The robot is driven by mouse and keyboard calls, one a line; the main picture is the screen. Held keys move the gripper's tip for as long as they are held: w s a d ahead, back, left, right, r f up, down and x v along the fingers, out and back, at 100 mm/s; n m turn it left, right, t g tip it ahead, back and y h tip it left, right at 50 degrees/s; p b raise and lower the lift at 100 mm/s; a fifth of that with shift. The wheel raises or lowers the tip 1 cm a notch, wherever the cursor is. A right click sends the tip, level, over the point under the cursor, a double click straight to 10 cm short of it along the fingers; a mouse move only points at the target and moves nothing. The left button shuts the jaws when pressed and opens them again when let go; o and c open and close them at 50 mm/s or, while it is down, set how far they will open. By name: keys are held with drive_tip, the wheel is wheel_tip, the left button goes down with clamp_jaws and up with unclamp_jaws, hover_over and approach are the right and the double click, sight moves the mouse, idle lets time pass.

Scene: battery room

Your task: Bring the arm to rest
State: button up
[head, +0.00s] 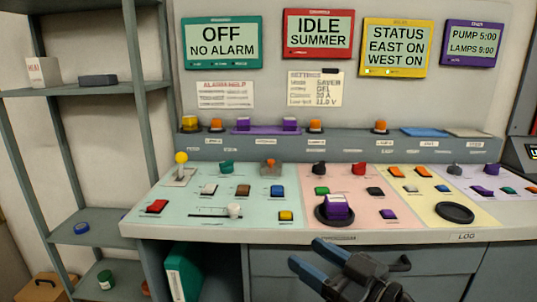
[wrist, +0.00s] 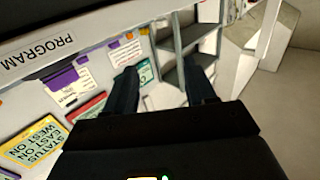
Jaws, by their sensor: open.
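My gripper (head: 307,252) shows at the bottom of the head view, in front of the console's front edge. Its two dark blue fingers are parted with nothing between them. In the wrist view the two fingers of my gripper (wrist: 160,82) also stand apart and empty. They point towards the shelf and the wall signs, which appear tilted.
The sloped console (head: 210,228) spans the middle, with coloured switches. A purple block (head: 337,206) sits in a round black holder on its pink section. A metal shelf (head: 85,236) stands left.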

drive_tip(key=s+d+f+m+h+p, duration=0.1)
drive_tip(key=s+d+f+m+h, duration=0.2)
drive_tip(key=s, duration=0.4)
drive_tip(key=s+d+f+m+t+h, duration=0.1)
drive_tip(key=s+d+f+m+h, duration=0.1)
drive_tip(key=s+d+f+h, duration=0.25)
drive_tip(key=s+d+f+m+h+p, duration=0.1)
drive_tip(key=s+d+f+m+h, duration=0.15)
drive_tip(key=s+f, duration=0.4)
drive_tip(key=s+d+r, duration=0.1)
drive_tip(key=s+r, duration=0.2)
drive_tip(key=s, duration=0.4)
drive_tip(key=s+d+r+h+p, duration=0.1)
drive_tip(key=s+r, duration=0.3)
drive_tip(key=s, duration=0.4)
drive_tip(key=s+d+r+m+h+p, duration=0.1)
drive_tip(key=s+d+r, duration=0.1)
drive_tip(key=s, duration=0.6)
drive_tip(key=shift+s+r+t, duration=0.15)
drive_tip(key=shift+r+t, duration=0.15)
drive_tip(key=shift+r, duration=0.55)
